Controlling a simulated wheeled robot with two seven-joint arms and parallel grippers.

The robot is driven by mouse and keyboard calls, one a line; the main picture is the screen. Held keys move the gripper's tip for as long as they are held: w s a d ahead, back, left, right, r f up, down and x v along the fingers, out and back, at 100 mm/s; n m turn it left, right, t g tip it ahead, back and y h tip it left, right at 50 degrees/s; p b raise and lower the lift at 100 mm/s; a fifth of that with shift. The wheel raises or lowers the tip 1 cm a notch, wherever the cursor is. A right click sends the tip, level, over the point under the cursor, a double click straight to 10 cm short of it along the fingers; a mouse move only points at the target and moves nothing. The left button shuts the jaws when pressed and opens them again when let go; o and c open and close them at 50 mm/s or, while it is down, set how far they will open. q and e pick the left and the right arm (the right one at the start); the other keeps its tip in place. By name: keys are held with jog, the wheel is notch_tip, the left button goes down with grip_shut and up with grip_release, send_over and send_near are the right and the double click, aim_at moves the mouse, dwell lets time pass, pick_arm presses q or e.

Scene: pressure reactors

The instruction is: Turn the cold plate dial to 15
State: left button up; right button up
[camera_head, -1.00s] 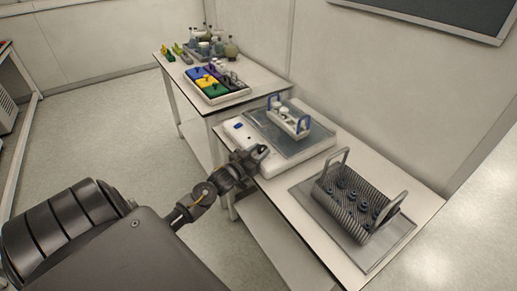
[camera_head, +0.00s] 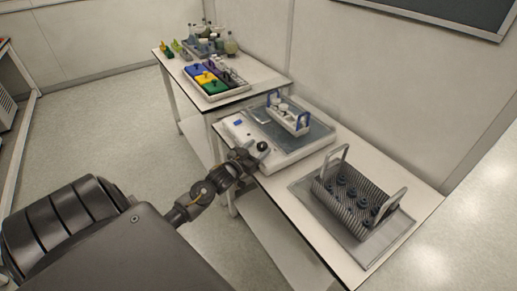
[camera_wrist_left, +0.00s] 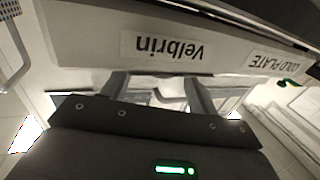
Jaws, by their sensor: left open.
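The cold plate (camera_head: 325,133) is a white unit with a grey top on the near table. Its dark round dial (camera_head: 262,146) shows at the front edge, and I cannot read its setting. My left gripper (camera_head: 250,158) is open, just in front of the dial. In the left wrist view the two fingers (camera_wrist_left: 158,88) stand apart with nothing between them, below the unit's front face. That face carries upside-down labels "Velbrin" (camera_wrist_left: 168,48) and "COLD PLATE" (camera_wrist_left: 274,63). The dial cannot be made out there. My right gripper is out of view.
A white carrier with blue handles (camera_head: 288,117) stands on the cold plate. A ribbed rack (camera_head: 352,200) with two handles sits on a grey tray (camera_head: 308,195) to the right. The far table holds a tray of coloured items (camera_head: 214,84) and bottles (camera_head: 231,47).

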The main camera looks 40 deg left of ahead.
pick_arm(q)
jog(key=s+b, duration=0.1)
jog(key=s, duration=0.9)
jog(key=shift+d, duration=0.1)
